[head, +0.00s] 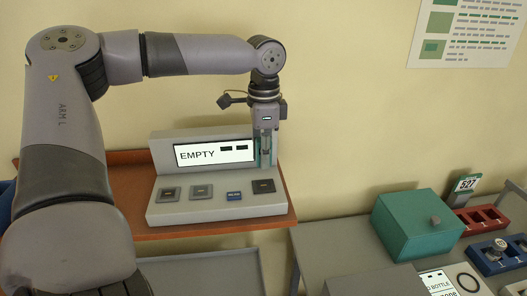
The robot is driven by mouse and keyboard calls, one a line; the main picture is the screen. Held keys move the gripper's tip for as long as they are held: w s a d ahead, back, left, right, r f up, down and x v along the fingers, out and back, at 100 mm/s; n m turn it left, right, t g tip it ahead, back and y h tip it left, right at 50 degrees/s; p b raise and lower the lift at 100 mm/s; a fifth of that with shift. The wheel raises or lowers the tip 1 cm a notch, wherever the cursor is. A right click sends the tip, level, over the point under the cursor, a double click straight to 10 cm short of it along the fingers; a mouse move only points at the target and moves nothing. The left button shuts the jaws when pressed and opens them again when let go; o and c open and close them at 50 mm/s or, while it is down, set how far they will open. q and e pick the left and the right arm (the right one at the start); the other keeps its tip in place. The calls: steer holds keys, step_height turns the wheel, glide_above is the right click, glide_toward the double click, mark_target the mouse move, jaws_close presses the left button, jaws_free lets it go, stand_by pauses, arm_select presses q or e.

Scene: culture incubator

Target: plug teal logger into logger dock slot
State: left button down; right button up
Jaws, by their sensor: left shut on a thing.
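The logger dock (160,217) is a grey unit on an orange-brown shelf, with several square slots or pads along its sloped front. Its upright back carries a white display (190,154) reading "EMPTY". My left gripper (266,153) points down over the dock's right end, in front of the back panel's right edge. It is shut on a small teal thing, apparently the teal logger (258,158), mostly hidden by the fingers. The dark rightmost pad (263,186) lies just below the fingertips. I cannot tell whether the logger touches the dock. My right gripper is not in view.
A teal box (415,222) with a knob stands on the grey table at right. Beside it are a red rack (480,219), a blue rack (493,256) and a sign reading 527 (467,184). A grey tray (200,272) is below the shelf.

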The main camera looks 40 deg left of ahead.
mark_target(264, 186)
arm_select(q)
steer(key=shift+d+f, duration=0.1)
steer(key=shift+f, duration=0.7)
steer(key=shift+s+a+f, duration=0.1)
steer(key=shift+a+f, duration=0.1)
steer(key=shift+f, duration=0.95)
steer(key=shift+d+f, duration=0.1)
steer(key=shift+f, duration=0.55)
steer(key=shift+f, duration=0.5)
steer(key=c, duration=1.3)
jaws_free()
step_height(264, 186, up, 12)
